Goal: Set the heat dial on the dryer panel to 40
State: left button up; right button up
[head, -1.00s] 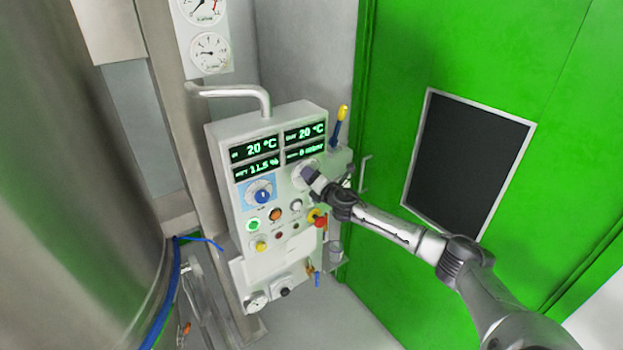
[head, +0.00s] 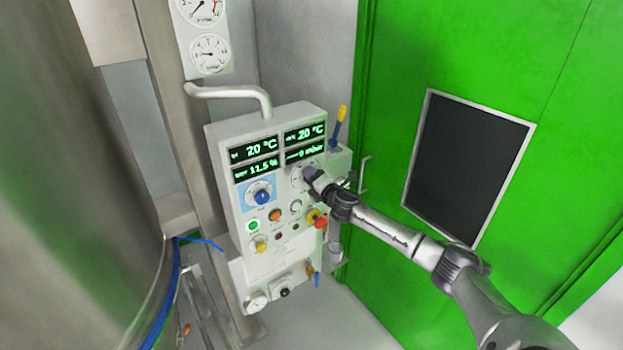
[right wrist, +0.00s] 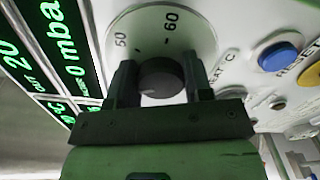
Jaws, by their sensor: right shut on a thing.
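The dryer panel (head: 245,215) is a pale grey box with green-lit displays, the upper two reading 20 °C. The heat dial (head: 297,176) is at its upper right, mostly hidden by my right gripper (head: 314,176) in the head view. In the right wrist view, the heat dial (right wrist: 160,76) has a dark round knob on a white scale. The marks 50 and 60 show beyond it; the knob's setting is not clear. My right gripper (right wrist: 160,85) is shut on the knob, one finger on each side. My left gripper is not in view.
A blue-knobbed dial (head: 262,196) sits left on the panel, with several coloured buttons below. A large steel vessel (head: 70,200) fills the left, and a green door (head: 555,130) stands right.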

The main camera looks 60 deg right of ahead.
jog(key=o, duration=0.9)
jog(key=b+v, duration=0.1)
jog(key=v, duration=1.2)
jog(key=shift+s+a, duration=0.15)
jog(key=shift+s, duration=0.25)
dwell(0.3)
